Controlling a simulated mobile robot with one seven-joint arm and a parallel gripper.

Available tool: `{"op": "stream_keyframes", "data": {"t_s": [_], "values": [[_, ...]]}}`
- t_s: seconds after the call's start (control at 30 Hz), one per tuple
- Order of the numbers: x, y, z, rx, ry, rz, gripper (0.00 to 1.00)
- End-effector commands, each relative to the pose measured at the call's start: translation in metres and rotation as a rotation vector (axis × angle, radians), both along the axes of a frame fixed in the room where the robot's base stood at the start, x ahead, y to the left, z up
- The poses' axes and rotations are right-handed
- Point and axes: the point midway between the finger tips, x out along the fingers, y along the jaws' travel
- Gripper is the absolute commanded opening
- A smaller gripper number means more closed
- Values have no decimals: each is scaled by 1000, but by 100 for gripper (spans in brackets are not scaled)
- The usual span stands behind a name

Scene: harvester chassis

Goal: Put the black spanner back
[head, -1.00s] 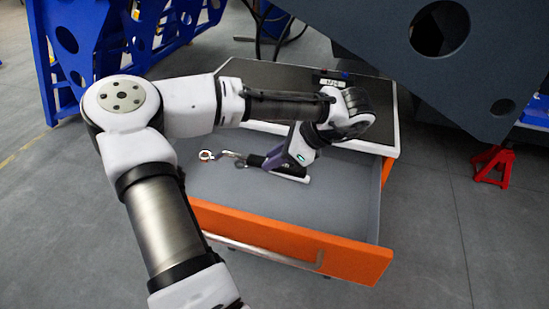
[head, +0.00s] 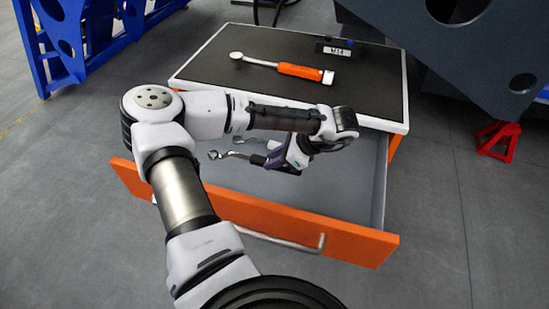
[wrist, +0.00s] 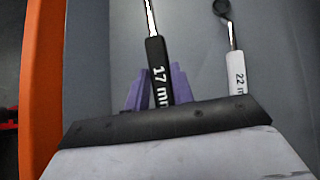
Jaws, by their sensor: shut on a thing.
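The black spanner (wrist: 156,62), marked 17 mm on its black handle, is between the purple fingers of my gripper (wrist: 156,88) in the wrist view. My gripper is shut on its handle. In the head view my gripper (head: 275,161) is inside the open drawer (head: 325,205), and the black spanner's metal head (head: 214,154) points left. I cannot tell whether the spanner touches the drawer floor. A white spanner (wrist: 236,68), marked 22 mm, lies apart and roughly parallel, right of it in the wrist view. In the head view its ring end (head: 238,140) shows; my arm hides its handle.
The drawer's orange front (head: 340,235) with a metal handle is near me. An orange-handled wrench (head: 298,71) and a small dark labelled box (head: 334,47) are on the cabinet's black top (head: 225,60). A large dark panel (head: 450,60) overhangs at the right. A red stand (head: 499,139) is on the floor.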

Motion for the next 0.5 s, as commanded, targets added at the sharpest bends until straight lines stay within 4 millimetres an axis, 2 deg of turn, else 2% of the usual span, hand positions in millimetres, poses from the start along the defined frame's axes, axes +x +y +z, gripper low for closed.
{"op": "stream_keyframes", "data": {"t_s": [0.43,0.5], "values": [[-1,-4,10,-11,3,0,0],[-1,-4,-4,-9,3,1,0]]}}
